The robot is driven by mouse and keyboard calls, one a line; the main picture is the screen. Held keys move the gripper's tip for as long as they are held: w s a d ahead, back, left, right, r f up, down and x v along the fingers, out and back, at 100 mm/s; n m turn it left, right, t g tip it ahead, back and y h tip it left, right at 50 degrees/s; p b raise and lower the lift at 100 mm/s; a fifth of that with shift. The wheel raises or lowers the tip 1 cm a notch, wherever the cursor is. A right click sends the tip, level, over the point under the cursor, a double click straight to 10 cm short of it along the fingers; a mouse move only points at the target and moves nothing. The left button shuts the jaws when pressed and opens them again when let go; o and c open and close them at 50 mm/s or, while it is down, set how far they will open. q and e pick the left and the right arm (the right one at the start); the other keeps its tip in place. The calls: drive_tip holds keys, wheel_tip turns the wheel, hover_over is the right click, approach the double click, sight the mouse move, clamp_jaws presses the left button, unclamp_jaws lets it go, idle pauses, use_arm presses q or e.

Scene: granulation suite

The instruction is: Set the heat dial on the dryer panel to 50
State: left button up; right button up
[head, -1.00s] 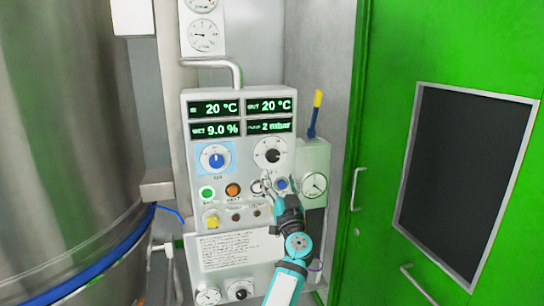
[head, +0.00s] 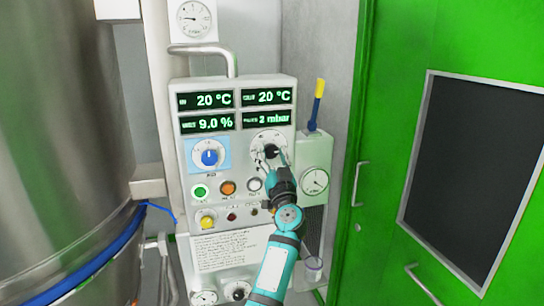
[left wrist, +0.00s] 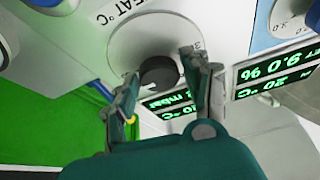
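The dryer panel (head: 185,150) stands in the middle of the head view. Its heat dial (head: 264,141) is a black knob on a round white plate, partly covered by my left gripper (head: 272,163). In the left wrist view the knob (left wrist: 158,73) sits upside down beneath the "HEAT °C" lettering. My left gripper (left wrist: 160,66) is open, with one finger on each side of the knob. I cannot tell whether the fingers touch it. The scale number that the knob points to is not readable. My right gripper is not in view.
A blue knob (head: 209,157) is left of the heat dial, with green (head: 200,191), orange (head: 227,188) and white (head: 254,184) buttons below. Displays above read 20 °C, 20 °C, 9.0 % and 2 mbar. A steel vessel (head: 60,130) stands left, a green door (head: 390,120) right.

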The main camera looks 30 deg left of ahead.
use_arm(q)
drive_tip(key=c, duration=0.7)
drive_tip(key=shift+c, duration=0.2)
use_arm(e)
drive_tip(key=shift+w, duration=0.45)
use_arm(q)
drive_tip(key=shift+f, duration=0.1)
